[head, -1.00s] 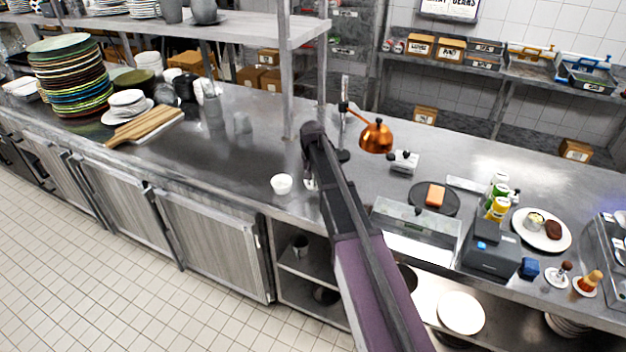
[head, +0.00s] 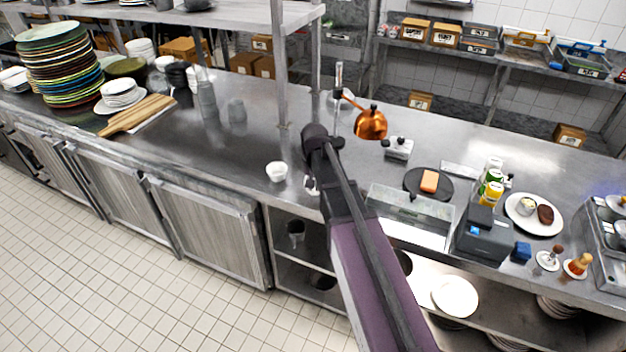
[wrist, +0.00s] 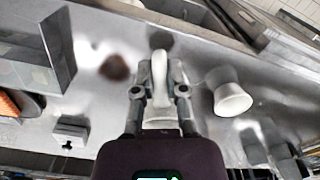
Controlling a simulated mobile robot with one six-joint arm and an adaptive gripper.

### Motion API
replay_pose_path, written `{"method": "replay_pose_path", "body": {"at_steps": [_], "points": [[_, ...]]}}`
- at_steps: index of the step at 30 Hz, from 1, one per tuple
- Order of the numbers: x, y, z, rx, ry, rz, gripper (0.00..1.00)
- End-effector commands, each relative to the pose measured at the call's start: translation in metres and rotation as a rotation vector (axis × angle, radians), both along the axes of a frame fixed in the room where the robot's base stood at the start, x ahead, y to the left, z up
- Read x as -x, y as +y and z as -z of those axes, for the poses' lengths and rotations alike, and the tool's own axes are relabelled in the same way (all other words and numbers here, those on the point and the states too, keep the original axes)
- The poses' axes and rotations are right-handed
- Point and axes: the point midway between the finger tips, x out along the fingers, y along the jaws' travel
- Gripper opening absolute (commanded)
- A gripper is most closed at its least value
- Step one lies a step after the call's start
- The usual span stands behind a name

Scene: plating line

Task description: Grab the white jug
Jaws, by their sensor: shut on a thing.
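The white jug (wrist: 159,72) is between the fingers of my gripper (wrist: 160,88) in the wrist view. Its narrow pale part shows upright in the picture, with a wider white part below it. My gripper is shut on it. In the head view my arm hides most of the gripper, and only a small pale bit of the jug (head: 311,184) shows near the counter's front edge. I cannot tell whether the jug touches the counter.
A white cup (head: 277,171) stands just left of the gripper; it also shows in the wrist view (wrist: 231,96).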

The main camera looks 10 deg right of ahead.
Motion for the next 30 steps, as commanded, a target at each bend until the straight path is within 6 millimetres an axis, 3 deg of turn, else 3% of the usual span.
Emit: {"method": "replay_pose_path", "body": {"at_steps": [12, 30], "points": [[0.036, 0.000, -0.004, 0.000, 0.000, 0.000, 0.00], [0.054, 0.000, -0.005, 0.000, 0.000, 0.000, 0.00]]}}
